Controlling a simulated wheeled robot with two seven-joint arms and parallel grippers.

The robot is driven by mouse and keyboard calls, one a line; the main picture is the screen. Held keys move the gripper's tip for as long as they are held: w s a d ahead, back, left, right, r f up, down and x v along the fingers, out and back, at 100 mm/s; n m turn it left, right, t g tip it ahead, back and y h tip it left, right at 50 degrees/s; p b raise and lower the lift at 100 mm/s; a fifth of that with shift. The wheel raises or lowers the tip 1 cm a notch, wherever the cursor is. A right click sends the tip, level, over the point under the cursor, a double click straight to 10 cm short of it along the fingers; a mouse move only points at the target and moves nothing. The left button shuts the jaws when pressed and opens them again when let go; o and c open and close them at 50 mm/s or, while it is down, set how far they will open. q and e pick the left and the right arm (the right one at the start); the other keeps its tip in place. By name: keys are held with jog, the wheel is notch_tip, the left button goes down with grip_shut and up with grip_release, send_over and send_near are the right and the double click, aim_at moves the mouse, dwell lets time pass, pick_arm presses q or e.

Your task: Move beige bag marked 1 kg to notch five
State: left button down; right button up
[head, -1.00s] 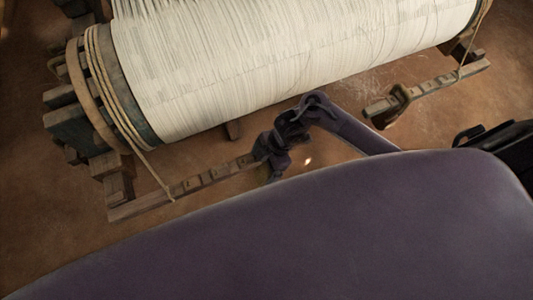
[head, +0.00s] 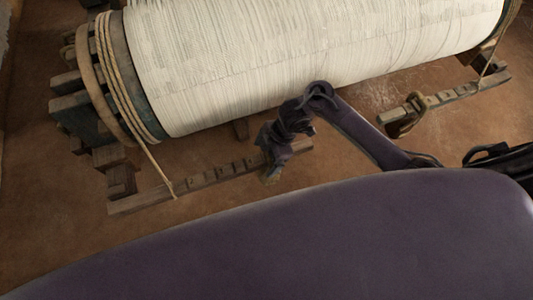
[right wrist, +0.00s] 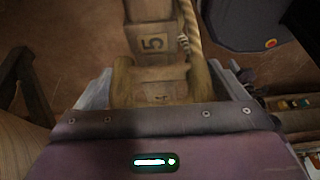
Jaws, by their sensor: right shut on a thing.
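The left lever (head: 215,176) is a notched wooden bar below the left end of the warp roller, with a rope at its left part. My right gripper (head: 272,168) is at this bar, left of its right end. In the right wrist view the gripper (right wrist: 165,85) is shut on a beige bag (right wrist: 123,82), which lies at the bar by the number 4. The number 5 (right wrist: 152,43) shows just beyond it on the bar (right wrist: 150,12). My left gripper is out of view.
A second lever (head: 455,95) at the right carries a brown bag (head: 405,124). The large white warp roller (head: 300,50) is close behind my right gripper. A rope (right wrist: 190,35) runs close beside the bar. The earthen floor is clear around the levers.

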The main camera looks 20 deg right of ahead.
jog(key=shift+f, duration=0.4)
dwell(0.8)
